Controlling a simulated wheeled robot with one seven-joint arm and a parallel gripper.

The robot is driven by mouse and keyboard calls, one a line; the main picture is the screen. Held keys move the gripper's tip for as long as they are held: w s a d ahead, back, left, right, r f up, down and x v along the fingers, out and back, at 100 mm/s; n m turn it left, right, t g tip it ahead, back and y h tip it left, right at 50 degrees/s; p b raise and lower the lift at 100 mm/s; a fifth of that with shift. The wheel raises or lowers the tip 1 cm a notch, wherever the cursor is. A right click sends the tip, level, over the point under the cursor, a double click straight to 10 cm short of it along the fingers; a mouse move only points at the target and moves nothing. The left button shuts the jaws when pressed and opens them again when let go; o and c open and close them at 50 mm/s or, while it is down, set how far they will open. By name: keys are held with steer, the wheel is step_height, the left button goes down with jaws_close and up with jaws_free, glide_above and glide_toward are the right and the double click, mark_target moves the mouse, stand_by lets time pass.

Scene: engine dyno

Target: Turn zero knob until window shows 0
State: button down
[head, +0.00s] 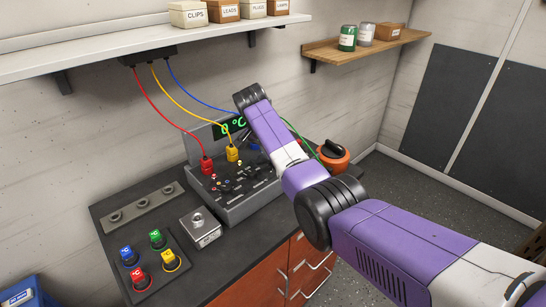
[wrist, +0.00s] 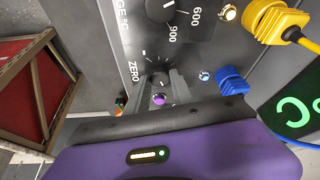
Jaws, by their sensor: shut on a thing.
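The grey console (head: 250,205) stands on the dark bench top. Its window (head: 233,128) reads a green "0 °C" in the head view, with its right end close behind my arm. Part of the window (wrist: 295,118) also shows at the right edge of the wrist view, with a large green "C". In the wrist view, the zero knob (wrist: 158,84) sits beside the printed word "ZERO". My gripper (wrist: 160,88) is shut on the zero knob, one finger on each side. The fingers hide much of the knob. My arm hides the gripper in the head view.
Red (head: 207,165), yellow (head: 232,153) and blue plugs (wrist: 231,80) with cables sit in the console near the gripper. A larger range knob (wrist: 160,8) is close by. A shelf (head: 120,50) hangs above.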

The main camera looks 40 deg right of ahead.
mark_target(268, 170)
steer(key=c, duration=1.1)
jaws_free()
steer(key=shift+r, duration=0.1)
steer(key=shift+b+v, duration=0.7)
steer(key=shift+v, duration=3.15)
